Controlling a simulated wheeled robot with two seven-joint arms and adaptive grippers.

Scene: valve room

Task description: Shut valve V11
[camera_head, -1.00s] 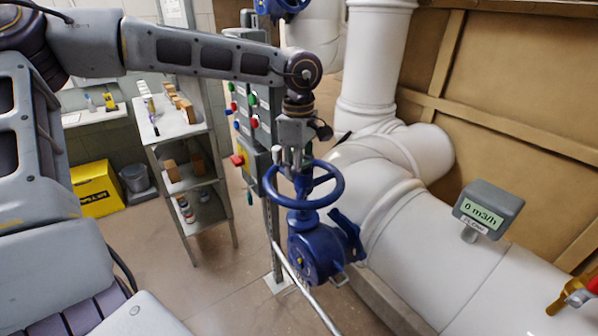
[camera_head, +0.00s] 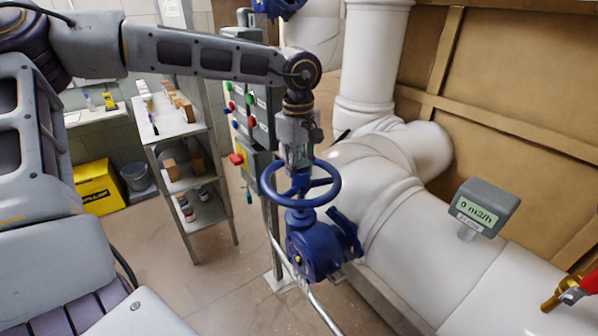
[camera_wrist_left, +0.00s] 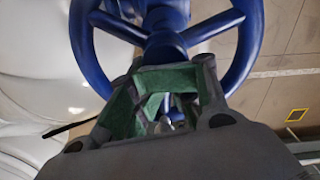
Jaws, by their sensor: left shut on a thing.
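A blue handwheel (camera_head: 333,190) sits on top of a blue valve body (camera_head: 316,254) beside the large white pipe. My left gripper (camera_head: 300,168) points down at the wheel's centre from above and is shut on part of the handwheel. In the left wrist view, the green-lined fingers of my left gripper (camera_wrist_left: 170,85) are at the wheel's hub and spokes, with the blue rim (camera_wrist_left: 248,45) curving around them. The exact contact is partly hidden. No label reading V11 can be made out. My right gripper is not in view.
A flow display (camera_head: 483,207) reading 0 m3/h stands on the white pipe (camera_head: 425,240). A panel with coloured buttons (camera_head: 250,105) stands behind the wheel. A grey shelf (camera_head: 190,170), a yellow box (camera_head: 97,188) and a bucket (camera_head: 136,179) are at left.

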